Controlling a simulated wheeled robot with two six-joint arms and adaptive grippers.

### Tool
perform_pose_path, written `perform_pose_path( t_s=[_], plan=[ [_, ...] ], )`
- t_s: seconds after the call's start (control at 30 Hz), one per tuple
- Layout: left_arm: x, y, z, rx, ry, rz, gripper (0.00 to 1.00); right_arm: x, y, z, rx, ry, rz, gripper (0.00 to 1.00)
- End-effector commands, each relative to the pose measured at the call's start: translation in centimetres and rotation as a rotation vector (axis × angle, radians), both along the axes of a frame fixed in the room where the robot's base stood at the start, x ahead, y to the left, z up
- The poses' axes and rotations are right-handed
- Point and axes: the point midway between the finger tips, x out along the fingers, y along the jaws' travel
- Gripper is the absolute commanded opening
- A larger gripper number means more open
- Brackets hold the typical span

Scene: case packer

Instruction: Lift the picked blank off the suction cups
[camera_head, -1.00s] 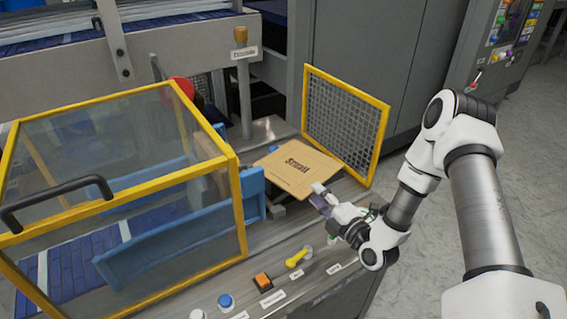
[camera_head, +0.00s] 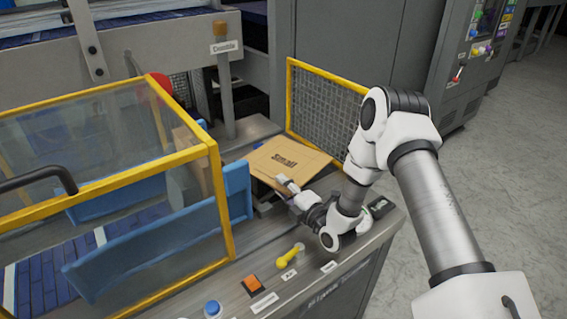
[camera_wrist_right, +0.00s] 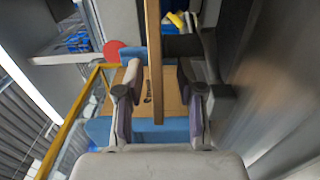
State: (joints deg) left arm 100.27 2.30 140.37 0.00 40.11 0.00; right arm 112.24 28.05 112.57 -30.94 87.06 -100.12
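The picked blank (camera_head: 285,155) is a flat brown cardboard sheet marked "Small". In the head view it lies tilted beside the mesh panel; the suction cups cannot be made out. My right gripper (camera_head: 284,184) is at its near edge. In the right wrist view the blank (camera_wrist_right: 154,70) shows edge-on as a thin tan strip between the fingers of my right gripper (camera_wrist_right: 158,112). Clear gaps show between the strip and both fingers, so the gripper is open around the edge. My left gripper is not in view.
A yellow-framed clear guard (camera_head: 222,200) with blue plates stands left of the blank. A yellow-framed mesh panel (camera_head: 318,105) stands behind it. A brown carton piece (camera_head: 192,150) shows inside the guard. Buttons and a yellow handle (camera_head: 290,256) line the front edge.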

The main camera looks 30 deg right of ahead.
Motion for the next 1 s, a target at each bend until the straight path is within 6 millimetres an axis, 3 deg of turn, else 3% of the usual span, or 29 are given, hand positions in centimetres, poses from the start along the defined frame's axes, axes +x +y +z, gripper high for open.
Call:
perform_pose_path(
  t_s=[0.13,0.23,0.27,0.73,0.87,1.0],
  plan=[
    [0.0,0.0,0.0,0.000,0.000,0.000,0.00,0.0,0.0,0.0,0.000,0.001,-0.001,0.38],
    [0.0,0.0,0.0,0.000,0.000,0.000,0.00,0.0,0.0,0.0,0.000,0.001,-0.001,0.02],
    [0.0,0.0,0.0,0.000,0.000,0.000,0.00,0.0,0.0,0.0,0.000,0.001,-0.001,0.00],
    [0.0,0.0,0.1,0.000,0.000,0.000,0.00,0.0,-0.1,0.6,0.001,0.000,-0.002,0.00],
    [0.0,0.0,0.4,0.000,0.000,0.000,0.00,0.0,-0.1,2.3,0.000,-0.003,-0.002,0.00],
    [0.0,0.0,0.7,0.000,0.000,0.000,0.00,0.0,-0.1,5.3,0.002,-0.004,-0.003,0.00]
  ],
)
